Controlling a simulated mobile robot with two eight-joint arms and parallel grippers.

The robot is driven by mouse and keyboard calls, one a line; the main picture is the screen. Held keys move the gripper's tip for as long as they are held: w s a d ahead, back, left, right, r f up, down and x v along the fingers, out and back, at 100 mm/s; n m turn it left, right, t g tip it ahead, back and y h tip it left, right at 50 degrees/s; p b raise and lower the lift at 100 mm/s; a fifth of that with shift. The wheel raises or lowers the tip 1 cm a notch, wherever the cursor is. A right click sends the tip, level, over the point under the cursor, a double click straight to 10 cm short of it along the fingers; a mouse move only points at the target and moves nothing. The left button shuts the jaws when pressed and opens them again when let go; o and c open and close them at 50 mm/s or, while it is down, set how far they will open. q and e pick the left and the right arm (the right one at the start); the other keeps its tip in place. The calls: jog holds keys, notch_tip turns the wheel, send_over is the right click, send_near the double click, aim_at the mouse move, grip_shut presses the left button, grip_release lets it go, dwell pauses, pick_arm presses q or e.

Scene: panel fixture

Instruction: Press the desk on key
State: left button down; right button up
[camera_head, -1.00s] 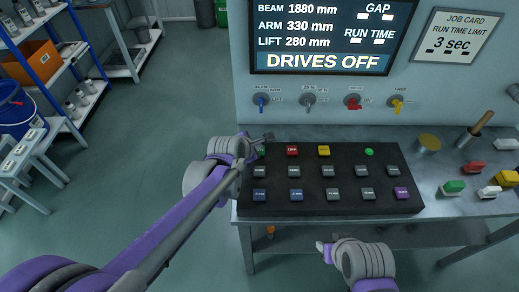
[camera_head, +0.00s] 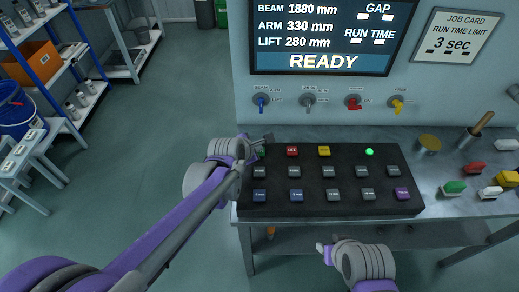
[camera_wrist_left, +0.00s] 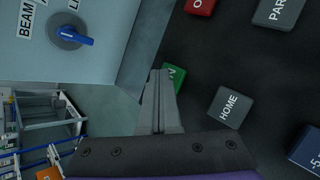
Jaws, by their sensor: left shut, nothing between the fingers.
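The desk is a black key panel (camera_head: 330,205) on a metal bench. Its green key (camera_head: 262,152) is at the back left corner, partly hidden by my left gripper (camera_head: 266,138). In the left wrist view the green key (camera_wrist_left: 175,76) shows beside the shut, empty fingertips of my left gripper (camera_wrist_left: 160,74), which overlap it; I cannot tell whether they touch. The screen (camera_head: 325,62) reads READY. A green lamp (camera_head: 369,152) on the panel is lit.
The red OFF key (camera_head: 292,151) and yellow key (camera_head: 323,151) are right of the green key. The HOME key (camera_wrist_left: 229,107) is close by in the left wrist view. A blue valve handle (camera_head: 261,102) is on the wall behind. Loose coloured items lie right of the panel.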

pick_arm(q)
jog(key=shift+r+p, duration=0.45)
jog(key=shift+r, duration=0.25)
jog(key=shift+r+p, duration=1.75)
jog(key=shift+r, duration=0.85)
jog(key=shift+f, duration=0.1)
